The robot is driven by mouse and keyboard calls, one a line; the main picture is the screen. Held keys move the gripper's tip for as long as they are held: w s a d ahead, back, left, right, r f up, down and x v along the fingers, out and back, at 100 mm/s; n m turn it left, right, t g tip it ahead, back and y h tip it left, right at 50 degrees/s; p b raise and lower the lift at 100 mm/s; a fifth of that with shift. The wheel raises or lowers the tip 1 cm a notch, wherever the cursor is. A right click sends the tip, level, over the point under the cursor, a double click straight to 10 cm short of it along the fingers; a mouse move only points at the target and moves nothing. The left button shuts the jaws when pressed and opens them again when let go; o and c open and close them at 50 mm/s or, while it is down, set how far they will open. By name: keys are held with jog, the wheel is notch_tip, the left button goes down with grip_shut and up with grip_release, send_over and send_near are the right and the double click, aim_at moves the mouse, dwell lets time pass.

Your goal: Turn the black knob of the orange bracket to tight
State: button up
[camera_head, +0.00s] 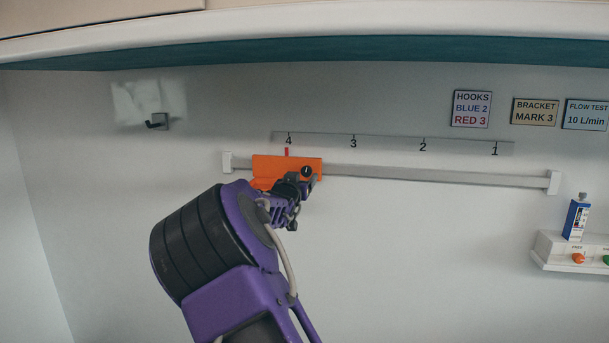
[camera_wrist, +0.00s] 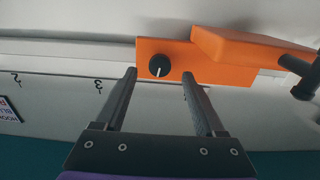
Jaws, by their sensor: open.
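The orange bracket (camera_head: 270,166) sits on the grey rail at the left end, its red pointer by mark 4. Its black knob (camera_head: 307,171) is at the bracket's right side, with a white line on it. In the wrist view, the knob (camera_wrist: 159,66) shows on the orange plate (camera_wrist: 209,70), its white line nearly vertical. My gripper (camera_wrist: 160,73) is open, with one finger on either side of the knob in that view. I cannot tell whether the fingertips reach as deep as the knob. In the head view, my gripper (camera_head: 300,184) partly covers the bracket's lower edge.
The grey rail (camera_head: 440,175) runs right below a scale strip (camera_head: 390,143) numbered 4 to 1. A dark hook (camera_head: 157,121) is on the wall at left. Signs (camera_head: 471,109) hang upper right, one reading "BRACKET MARK 3". A blue device (camera_head: 576,219) stands on a white ledge at right.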

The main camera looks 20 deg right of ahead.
aim_at(306, 173)
jog(key=shift+x, duration=1.8)
jog(key=shift+c, duration=0.4)
grip_shut()
